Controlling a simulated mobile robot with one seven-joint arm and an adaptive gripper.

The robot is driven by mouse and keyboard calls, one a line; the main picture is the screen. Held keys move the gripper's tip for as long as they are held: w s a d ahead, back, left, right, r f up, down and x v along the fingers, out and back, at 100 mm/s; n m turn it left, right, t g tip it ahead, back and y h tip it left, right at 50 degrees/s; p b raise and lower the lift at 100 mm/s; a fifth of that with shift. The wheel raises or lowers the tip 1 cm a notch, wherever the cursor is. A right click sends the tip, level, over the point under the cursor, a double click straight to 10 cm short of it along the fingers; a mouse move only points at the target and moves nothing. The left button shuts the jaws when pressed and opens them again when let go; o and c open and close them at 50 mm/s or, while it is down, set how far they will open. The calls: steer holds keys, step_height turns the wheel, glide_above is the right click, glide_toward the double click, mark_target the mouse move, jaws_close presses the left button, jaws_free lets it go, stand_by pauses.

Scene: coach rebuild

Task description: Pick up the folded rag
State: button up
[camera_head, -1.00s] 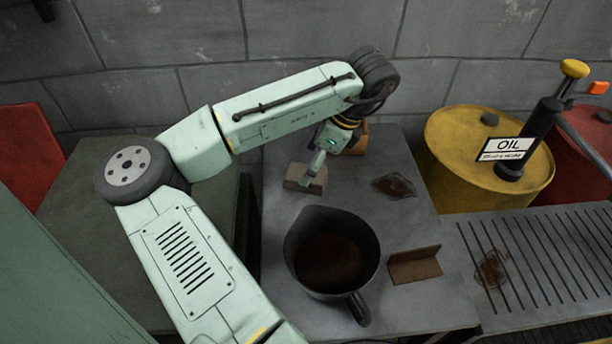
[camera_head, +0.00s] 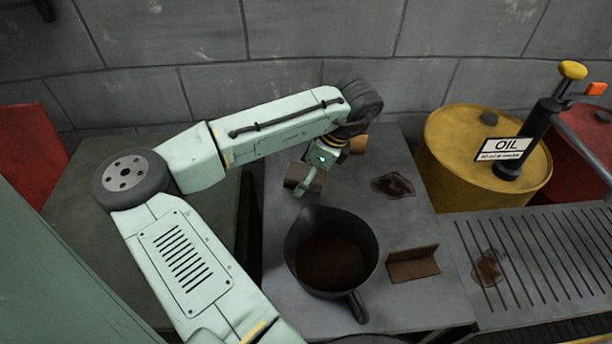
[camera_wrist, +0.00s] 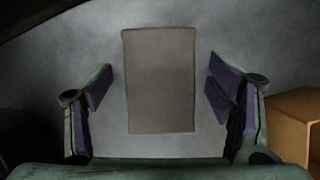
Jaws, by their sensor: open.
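The folded rag, a flat grey-brown rectangle (camera_wrist: 160,80), lies on the grey bench top between my fingers in the wrist view, with a gap on each side. In the head view the rag (camera_head: 292,176) shows at the left edge of the bench, partly hidden by a finger. My gripper (camera_wrist: 160,92) is open, its purple-padded fingers left and right of the rag. In the head view my gripper (camera_head: 304,187) is pointed down at the rag.
An orange-brown box (camera_wrist: 297,119) stands close to the right finger; in the head view it shows behind my wrist (camera_head: 359,144). A dark jug (camera_head: 331,225) of brown liquid, a brown angled piece (camera_head: 413,265) and an oil stain (camera_head: 393,185) are on the bench. A yellow drum (camera_head: 450,150) stands right.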

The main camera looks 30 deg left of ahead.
steer(key=shift+c, duration=0.6)
steer(key=shift+s+f, duration=0.15)
steer(key=shift+f, duration=0.05)
steer(key=c, duration=1.1)
step_height(320, 180, up, 11)
steer(key=shift+f+b, duration=0.1)
steer(key=shift+b, duration=0.55)
steer(key=shift+w, duration=0.2)
